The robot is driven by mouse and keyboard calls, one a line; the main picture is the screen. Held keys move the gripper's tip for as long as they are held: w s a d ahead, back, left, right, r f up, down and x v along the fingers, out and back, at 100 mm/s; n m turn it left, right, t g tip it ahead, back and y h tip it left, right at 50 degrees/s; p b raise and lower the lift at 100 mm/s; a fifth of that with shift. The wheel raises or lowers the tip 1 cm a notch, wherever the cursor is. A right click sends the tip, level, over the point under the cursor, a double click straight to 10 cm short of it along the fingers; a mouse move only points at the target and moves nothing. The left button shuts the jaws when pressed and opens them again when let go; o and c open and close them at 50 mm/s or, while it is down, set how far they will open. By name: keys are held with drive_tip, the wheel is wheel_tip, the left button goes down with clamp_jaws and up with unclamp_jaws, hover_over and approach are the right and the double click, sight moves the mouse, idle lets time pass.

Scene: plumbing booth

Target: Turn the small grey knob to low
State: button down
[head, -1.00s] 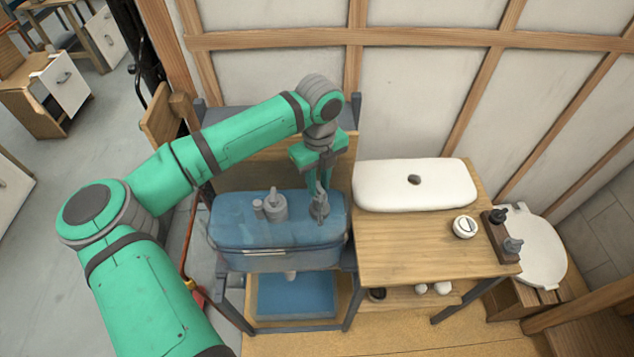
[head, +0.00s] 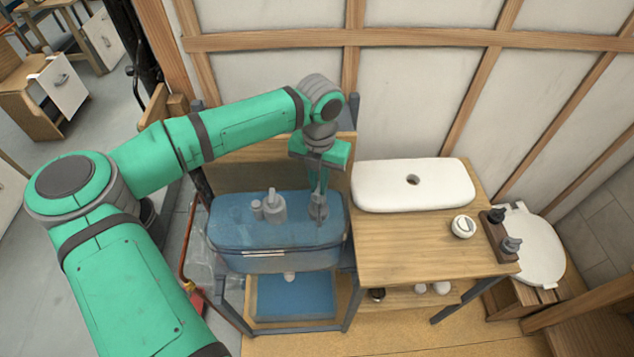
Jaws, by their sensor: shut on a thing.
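The small grey knob (head: 318,212) sits at the right end inside the blue translucent tank (head: 227,236). My gripper (head: 318,195) points straight down over it, with its fingers shut on it. The fingers hide much of the knob, and no low mark or setting can be read. A larger grey valve (head: 272,208) stands upright to the left in the same tank, apart from my gripper.
A white lid (head: 390,187) lies on the wooden bench (head: 395,250) to the right. A round white dial (head: 463,227) and a dark block with a black and a grey fitting (head: 511,244) are near its right edge. A blue tray (head: 292,300) is below the tank.

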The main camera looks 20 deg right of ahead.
drive_tip(key=m, duration=0.4)
drive_tip(key=shift+f+m, duration=0.1)
drive_tip(key=shift+m, duration=0.2)
drive_tip(key=m, duration=0.3)
drive_tip(key=shift+s+d+m, duration=0.15)
drive_tip(key=shift+m, duration=0.25)
drive_tip(key=m, duration=0.3)
drive_tip(key=shift+s+m, duration=0.1)
drive_tip(key=shift+m, duration=0.2)
drive_tip(key=m, duration=0.3)
drive_tip(key=shift+s+f+m, duration=0.1)
drive_tip(key=shift+m, duration=0.2)
drive_tip(key=m, duration=0.3)
drive_tip(key=shift+s+m, duration=0.1)
drive_tip(key=shift+m, duration=0.2)
drive_tip(key=m, duration=0.4)
drive_tip(key=shift+a, duration=0.25)
drive_tip(key=m, duration=0.5)
drive_tip(key=shift+a+m, duration=0.1)
drive_tip(key=shift+m, duration=1.4)
